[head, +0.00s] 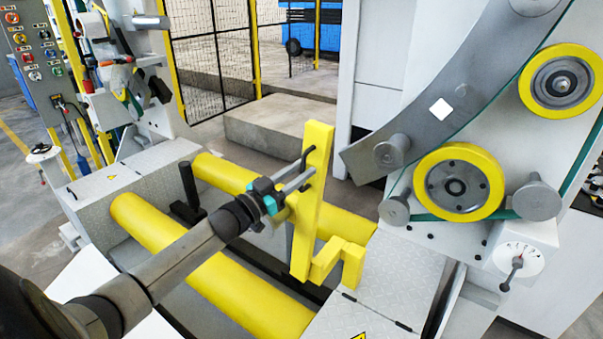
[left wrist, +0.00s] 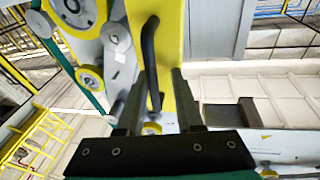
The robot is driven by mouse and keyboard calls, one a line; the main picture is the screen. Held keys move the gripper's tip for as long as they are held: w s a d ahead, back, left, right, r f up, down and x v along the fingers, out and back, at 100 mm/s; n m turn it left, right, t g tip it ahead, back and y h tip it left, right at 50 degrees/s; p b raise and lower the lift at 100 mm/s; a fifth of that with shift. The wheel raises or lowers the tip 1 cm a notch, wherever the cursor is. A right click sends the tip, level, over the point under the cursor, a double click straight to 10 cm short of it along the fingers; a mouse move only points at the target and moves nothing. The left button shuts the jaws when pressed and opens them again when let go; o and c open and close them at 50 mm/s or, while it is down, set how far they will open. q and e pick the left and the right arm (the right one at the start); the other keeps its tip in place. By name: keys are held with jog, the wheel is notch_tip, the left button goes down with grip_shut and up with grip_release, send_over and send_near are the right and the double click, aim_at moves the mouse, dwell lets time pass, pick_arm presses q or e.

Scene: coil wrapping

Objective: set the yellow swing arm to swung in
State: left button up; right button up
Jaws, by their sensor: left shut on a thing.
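The yellow swing arm (head: 318,200) stands upright over the right end of the yellow rollers, with a stepped foot beside the tread-plate deck. It also shows in the left wrist view (left wrist: 172,40), filling the top middle. A dark bent handle (head: 306,158) is fixed to its upper part; it shows in the left wrist view too (left wrist: 149,60). My left gripper (head: 300,181), reaching in from the lower left, is shut on this handle; its two fingers (left wrist: 157,95) lie on either side of it. My right gripper is not in view.
Two yellow rollers (head: 202,255) lie below my left arm. A grey curved ring segment (head: 450,75) with yellow wheels (head: 459,182) stands to the right of the swing arm. A control panel (head: 35,55) is at the far left. A concrete block (head: 280,130) lies behind.

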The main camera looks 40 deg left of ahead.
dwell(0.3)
pick_arm(q)
jog(key=shift+s+a+f, duration=0.1)
jog(key=shift+s+f, duration=0.1)
jog(key=shift+s, duration=0.3)
jog(key=p+v, duration=0.1)
jog(key=v, duration=1.3)
jog(key=shift+s, duration=0.1)
